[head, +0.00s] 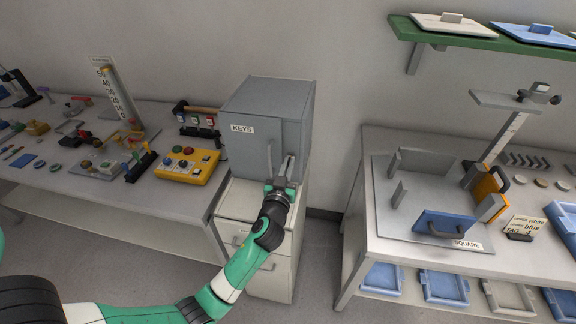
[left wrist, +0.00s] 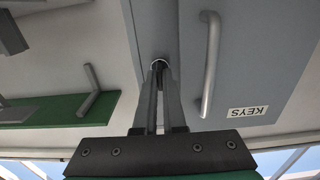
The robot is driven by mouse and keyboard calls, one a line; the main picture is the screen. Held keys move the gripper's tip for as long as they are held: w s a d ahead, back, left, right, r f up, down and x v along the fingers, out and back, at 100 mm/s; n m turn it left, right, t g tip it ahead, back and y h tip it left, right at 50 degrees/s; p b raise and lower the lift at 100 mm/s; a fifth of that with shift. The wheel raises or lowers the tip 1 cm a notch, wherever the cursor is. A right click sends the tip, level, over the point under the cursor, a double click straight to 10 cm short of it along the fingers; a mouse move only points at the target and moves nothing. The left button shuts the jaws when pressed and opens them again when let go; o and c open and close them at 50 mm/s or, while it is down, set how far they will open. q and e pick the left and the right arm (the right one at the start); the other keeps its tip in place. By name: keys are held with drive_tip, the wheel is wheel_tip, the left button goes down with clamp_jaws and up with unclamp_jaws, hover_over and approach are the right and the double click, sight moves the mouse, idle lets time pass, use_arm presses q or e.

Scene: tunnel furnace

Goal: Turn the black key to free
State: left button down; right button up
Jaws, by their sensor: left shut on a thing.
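The grey key cabinet (head: 250,135), labelled KEYS, stands on a light drawer unit in the head view. It fills the top of the left wrist view (left wrist: 225,85), where its label appears upside down. My left gripper (head: 289,160) reaches the right part of its front. In the left wrist view, my left gripper's fingertips (left wrist: 160,70) are closed together on a small dark thing, apparently the black key, at a pale ring (left wrist: 159,61) in the cabinet front. The fingers hide most of it, so its turn angle cannot be told. My right gripper is out of view.
The cabinet's bar handle (left wrist: 210,65) stands close beside my left fingers. A yellow button box (head: 188,166) sits on the left bench. The right bench (head: 350,240) holds a blue panel (head: 445,222) and an upright post. Floor shows between the benches.

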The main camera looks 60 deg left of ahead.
use_arm(q)
drive_tip(key=shift+m, duration=0.4)
drive_tip(key=shift+w+d+f+m+p, duration=0.1)
drive_tip(key=shift+m+p, duration=1)
drive_tip(key=shift+m, duration=3.2)
drive_tip(key=shift+w+m+p, duration=0.1)
drive_tip(key=shift+m+p, duration=0.95)
drive_tip(key=shift+m, duration=3.25)
drive_tip(key=c, duration=1)
unclamp_jaws()
drive_tip(key=shift+s, duration=0.1)
